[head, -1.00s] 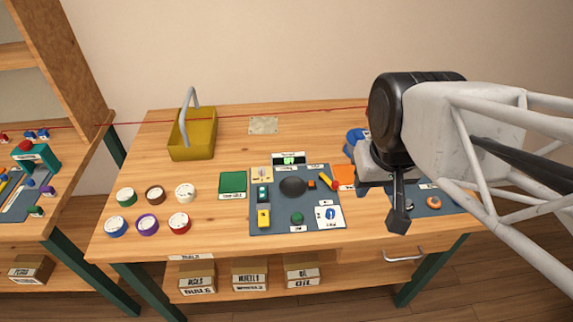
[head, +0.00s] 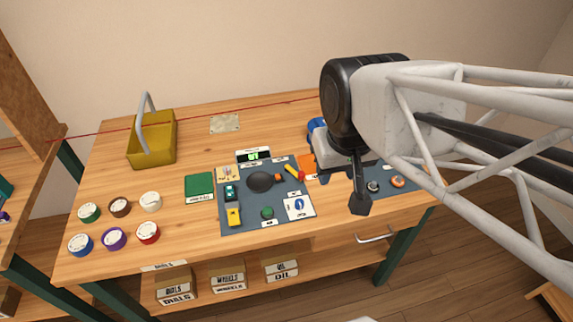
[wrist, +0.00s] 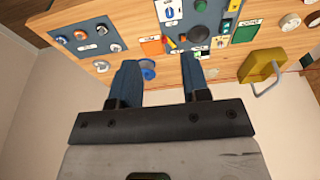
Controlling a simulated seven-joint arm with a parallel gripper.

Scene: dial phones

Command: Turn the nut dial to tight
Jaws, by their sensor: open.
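The label lettering is too small to read, so I cannot tell for sure which control is the nut dial. A blue dial on a white card (head: 299,206) sits at the front right corner of the middle grey panel (head: 240,217). It also shows at the top of the wrist view (wrist: 169,12). A small knob on a beige plate (head: 228,173) is at that panel's back left. My gripper (wrist: 160,82) is open and empty, above the back of the table.
The right panel carries a grey knob (head: 373,186) and an orange knob (head: 397,181). A blue spool (wrist: 147,69) stands near the table's back edge. A yellow basket (head: 152,145) and several round lids (head: 115,238) are at left.

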